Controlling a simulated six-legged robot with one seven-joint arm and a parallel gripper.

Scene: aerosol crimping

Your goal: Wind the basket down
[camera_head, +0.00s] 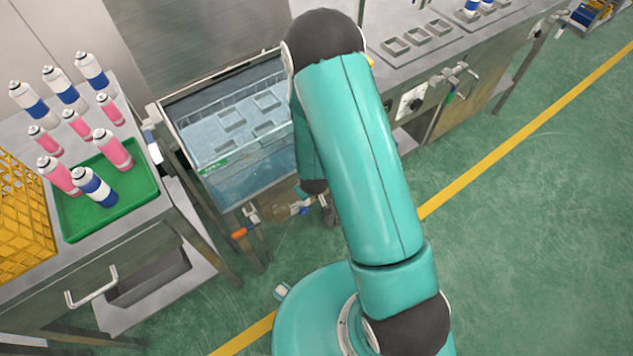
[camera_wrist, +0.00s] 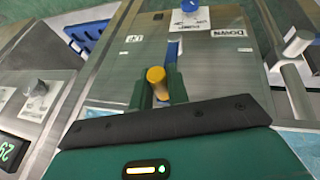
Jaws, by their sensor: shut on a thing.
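In the wrist view, my gripper (camera_wrist: 158,88) has its two green fingers on either side of a yellow-capped handle (camera_wrist: 155,75) and is shut on it. The handle stands in front of a steel panel with a DOWN label (camera_wrist: 231,33) to the right and a small label, too small to read, to the left. In the head view, the basket (camera_head: 232,119), with square holders, sits in the glass-fronted water tank (camera_head: 246,172). How deep it sits is hard to tell. My arm hides the handle and most of my gripper there.
A blue knob (camera_wrist: 191,6) sits above the handle on the panel. A steel bar (camera_wrist: 297,45) stands close at right. A table at left holds several spray cans, a green tray (camera_head: 150,196) and a yellow crate (camera_head: 22,222). Green floor at right is free.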

